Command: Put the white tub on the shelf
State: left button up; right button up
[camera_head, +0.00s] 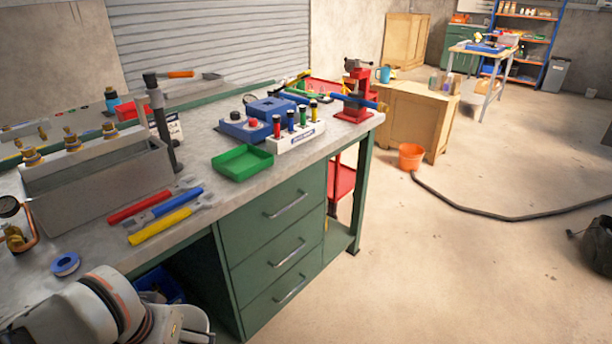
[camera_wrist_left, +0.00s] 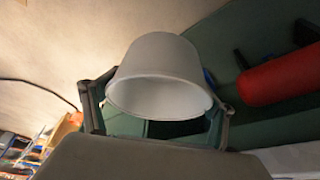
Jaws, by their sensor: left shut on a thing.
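The white tub (camera_wrist_left: 160,62) is between the two fingers of my left gripper (camera_wrist_left: 155,106) in the left wrist view, and the gripper is shut on it. The tub's open rim faces the camera. In the head view, part of my left arm shows at the bottom left, but I cannot make out the tub or the fingertips there. A blue shelf unit with orange boards (camera_head: 526,39) stands far off at the back right and holds several small items. My right gripper is in neither view.
A green workbench (camera_head: 279,216) with tools, a grey box and a green tray (camera_head: 242,163) fills the left. A wooden crate (camera_head: 398,113), an orange bucket (camera_head: 411,156) and a black hose (camera_head: 480,209) are to the right. Open floor lies at the lower right.

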pick_arm(q)
notch_tip(320, 180, up, 17)
jog(key=w+t+p, duration=0.2)
jog(key=p, duration=0.6)
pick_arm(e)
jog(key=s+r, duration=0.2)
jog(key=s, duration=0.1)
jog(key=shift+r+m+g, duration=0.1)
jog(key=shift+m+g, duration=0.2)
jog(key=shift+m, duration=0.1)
pick_arm(q)
jog(key=shift+f, duration=0.15)
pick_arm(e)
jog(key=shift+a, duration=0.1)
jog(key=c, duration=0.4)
pick_arm(q)
jog(key=shift+d, duration=0.1)
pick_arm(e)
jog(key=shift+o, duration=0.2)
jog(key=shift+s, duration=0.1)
